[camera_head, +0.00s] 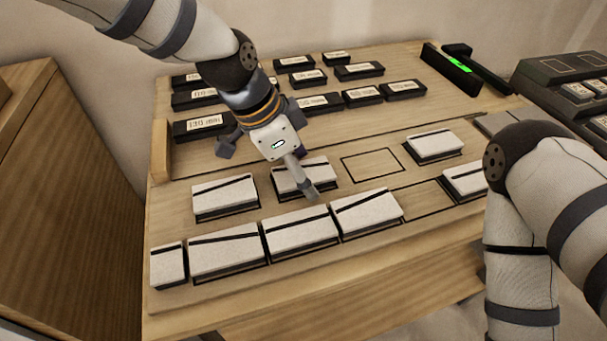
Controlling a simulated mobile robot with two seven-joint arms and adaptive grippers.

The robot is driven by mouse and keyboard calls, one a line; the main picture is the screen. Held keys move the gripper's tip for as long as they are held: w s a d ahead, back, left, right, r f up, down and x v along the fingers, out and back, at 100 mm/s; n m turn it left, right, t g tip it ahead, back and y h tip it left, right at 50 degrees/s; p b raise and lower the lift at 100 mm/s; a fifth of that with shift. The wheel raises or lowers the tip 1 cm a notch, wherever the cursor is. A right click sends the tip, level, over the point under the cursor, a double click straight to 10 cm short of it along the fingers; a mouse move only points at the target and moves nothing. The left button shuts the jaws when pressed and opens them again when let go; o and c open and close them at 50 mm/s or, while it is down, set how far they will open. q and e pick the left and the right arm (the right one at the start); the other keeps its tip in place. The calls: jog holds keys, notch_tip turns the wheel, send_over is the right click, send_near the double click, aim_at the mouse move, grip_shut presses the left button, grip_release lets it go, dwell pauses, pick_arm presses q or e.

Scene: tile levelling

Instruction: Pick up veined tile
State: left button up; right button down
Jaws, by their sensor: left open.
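Several white veined tiles, each with a dark line across its top, lie on the wooden board. One veined tile (321,169) is directly under my left gripper (300,181) and partly hidden by it. Another veined tile (224,197) lies to its left, and one (434,145) to its right. A front row holds more, including tiles (225,253), (299,233) and (367,213). My left gripper is open and points down over the middle-row tile; I cannot tell whether it touches. My right arm is at the right edge, but its gripper is out of view.
An empty outlined slot (372,167) is right of the tile under my gripper; another empty slot (424,199) is nearer the front. Dark labelled blocks (361,70) stand behind. A level with a green light (460,65) lies at the back right, near a dark case (560,80).

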pick_arm(q)
jog(key=shift+f, duration=0.2)
dwell(0.6)
jog(key=c, duration=1.1)
jog(key=shift+f, duration=0.15)
jog(key=shift+c, duration=1)
